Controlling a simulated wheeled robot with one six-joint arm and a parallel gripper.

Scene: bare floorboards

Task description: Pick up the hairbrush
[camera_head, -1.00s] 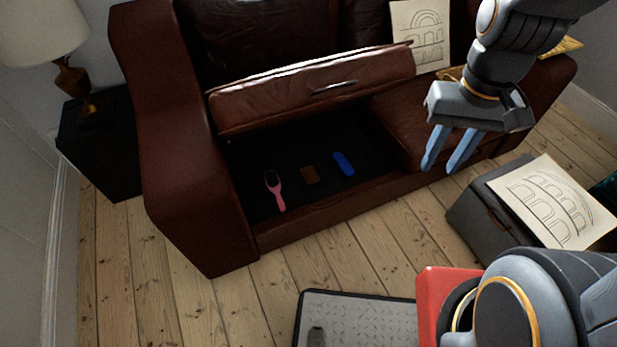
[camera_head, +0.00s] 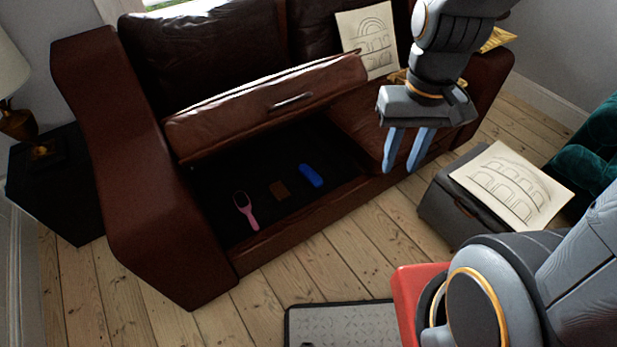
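The pink hairbrush (camera_head: 252,220) lies in the dark storage space under the raised seat of the brown leather sofa, toward the left end. Its dark oval head points away and its handle points toward the front edge. My gripper (camera_head: 404,168) hangs in the air to the right of the hairbrush, in front of the sofa's right seat. Its two blue fingers point down and are apart, with nothing between them.
A grey box (camera_head: 447,213) with a drawing (camera_head: 512,188) stands at right. A grey mat (camera_head: 342,328) lies on the floorboards in front.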

